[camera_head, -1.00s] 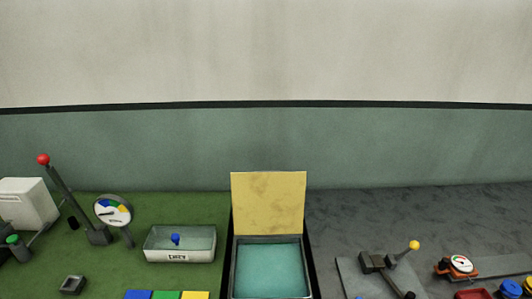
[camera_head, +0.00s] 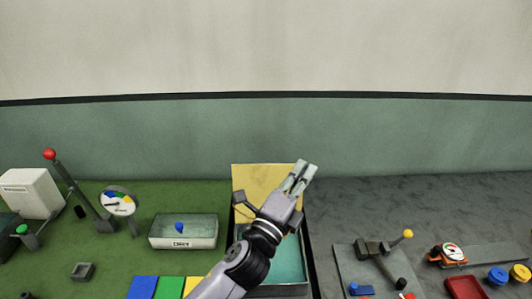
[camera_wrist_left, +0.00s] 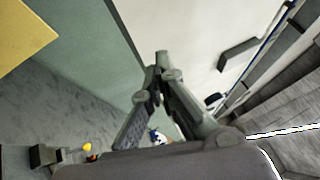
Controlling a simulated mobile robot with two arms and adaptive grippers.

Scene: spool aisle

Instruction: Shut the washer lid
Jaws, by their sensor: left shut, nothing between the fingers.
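The washer lid is a yellow panel (camera_head: 255,177) standing upright, open, at the back of a dark-edged box with a teal inside (camera_head: 290,262). The lid also shows in the left wrist view (camera_wrist_left: 22,32), at the upper left. My left gripper (camera_head: 304,172) is in front of the lid's right part in the head view, its fingers pointing up and right. Its fingers are shut and empty. My left arm hides part of the lid and box. In the left wrist view the gripper (camera_wrist_left: 160,62) shows no contact with the lid. My right gripper is not in view.
Left on green are a white tray with a blue knob (camera_head: 184,231), a gauge (camera_head: 118,203), a red-tipped lever (camera_head: 78,190) and coloured blocks (camera_head: 170,287). Right on grey are a yellow-knobbed lever (camera_head: 390,248), an orange gauge (camera_head: 449,254) and a red tray (camera_head: 464,288).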

